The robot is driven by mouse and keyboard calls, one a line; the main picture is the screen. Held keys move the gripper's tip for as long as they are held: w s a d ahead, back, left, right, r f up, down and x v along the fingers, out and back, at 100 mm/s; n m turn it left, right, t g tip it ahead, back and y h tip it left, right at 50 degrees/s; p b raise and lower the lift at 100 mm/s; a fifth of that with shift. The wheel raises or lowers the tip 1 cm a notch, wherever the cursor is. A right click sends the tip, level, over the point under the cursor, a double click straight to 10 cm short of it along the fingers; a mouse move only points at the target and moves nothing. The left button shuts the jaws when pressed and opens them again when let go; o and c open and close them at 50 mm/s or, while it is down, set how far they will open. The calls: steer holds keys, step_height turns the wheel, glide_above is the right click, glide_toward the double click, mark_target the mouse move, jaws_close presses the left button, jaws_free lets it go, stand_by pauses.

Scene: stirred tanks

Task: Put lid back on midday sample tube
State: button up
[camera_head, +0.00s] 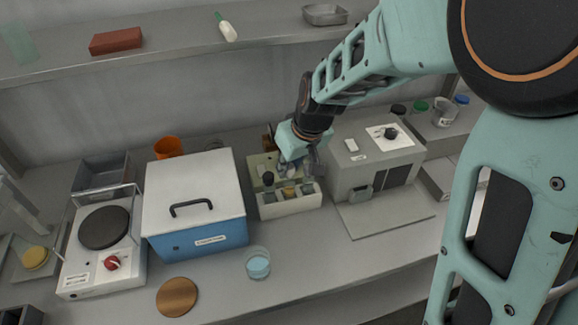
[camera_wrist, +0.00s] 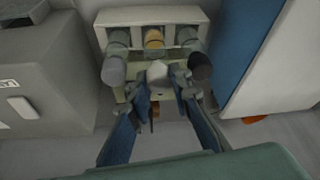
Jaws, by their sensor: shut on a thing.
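A pale sample rack (camera_head: 290,207) stands between the blue box and the grey cabinet. It also shows at the top of the wrist view (camera_wrist: 185,15). In the wrist view it has a grey-capped tube (camera_wrist: 113,70) at the left, a yellow-orange one (camera_wrist: 154,40) in the middle and a black-capped one (camera_wrist: 200,67) at the right. My gripper (camera_head: 298,168) is over the back of the rack. Its fingers (camera_wrist: 160,88) are shut on a small whitish lid (camera_wrist: 157,73), close to the middle tube. Whether the lid touches a tube is hidden. I cannot tell which tube is midday.
The grey cabinet (camera_head: 370,160) stands close on the right in the head view, the blue box (camera_head: 200,238) on the left. A shelf (camera_head: 265,37) runs above the bench.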

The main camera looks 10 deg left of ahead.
steer(key=o, duration=0.8)
steer(key=o, duration=0.5)
steer(key=shift+r, duration=0.1)
steer(key=shift+r+p, duration=2.2)
steer(key=shift+r, duration=1.25)
jaws_close()
